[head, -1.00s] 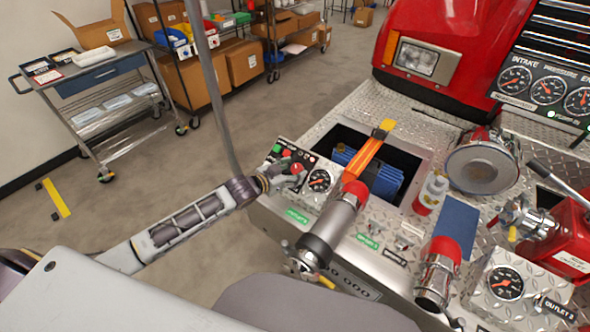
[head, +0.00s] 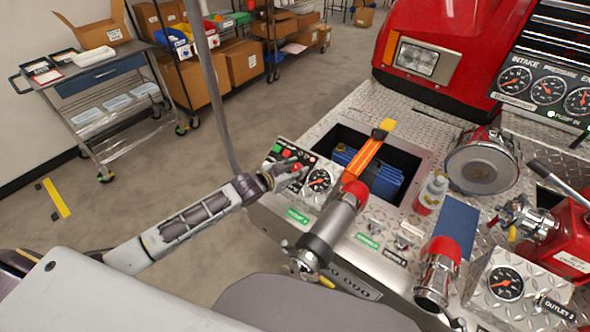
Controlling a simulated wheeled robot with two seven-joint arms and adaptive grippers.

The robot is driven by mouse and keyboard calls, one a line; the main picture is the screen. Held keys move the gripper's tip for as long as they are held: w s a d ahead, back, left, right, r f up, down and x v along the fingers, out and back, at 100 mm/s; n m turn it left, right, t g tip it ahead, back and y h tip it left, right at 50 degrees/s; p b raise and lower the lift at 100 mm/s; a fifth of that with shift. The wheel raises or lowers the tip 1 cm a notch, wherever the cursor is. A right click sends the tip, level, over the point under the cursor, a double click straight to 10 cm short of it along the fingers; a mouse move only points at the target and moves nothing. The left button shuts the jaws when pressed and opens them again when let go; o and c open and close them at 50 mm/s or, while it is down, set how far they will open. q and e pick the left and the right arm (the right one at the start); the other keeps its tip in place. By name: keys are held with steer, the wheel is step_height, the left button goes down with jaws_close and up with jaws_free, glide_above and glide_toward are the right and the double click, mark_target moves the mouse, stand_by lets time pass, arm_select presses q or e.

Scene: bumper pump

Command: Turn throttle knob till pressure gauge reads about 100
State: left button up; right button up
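My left gripper (head: 285,167) is at the small control panel (head: 275,156) on the bumper's left end. Its fingers are small here and cover part of the panel, so I cannot tell whether they are open or shut or touch a knob. Green and red round controls show beside the fingers; I cannot make out which is the throttle knob. A round gauge (head: 320,181) sits just right of the gripper. The pressure gauge (head: 548,90) is in the cluster at the upper right, its reading too small to tell. My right gripper is not in view.
A red-capped outlet pipe (head: 333,222) stands close right of the gripper. A recess (head: 410,160) holds a blue object under a yellow-orange strap. Another gauge (head: 506,284) is at the lower right. Floor left of the bumper is clear up to a grey cart (head: 92,75).

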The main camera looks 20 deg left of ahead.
arm_select(q)
steer(key=shift+c, duration=0.9)
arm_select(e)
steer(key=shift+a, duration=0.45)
arm_select(q)
steer(key=shift+m, duration=0.3)
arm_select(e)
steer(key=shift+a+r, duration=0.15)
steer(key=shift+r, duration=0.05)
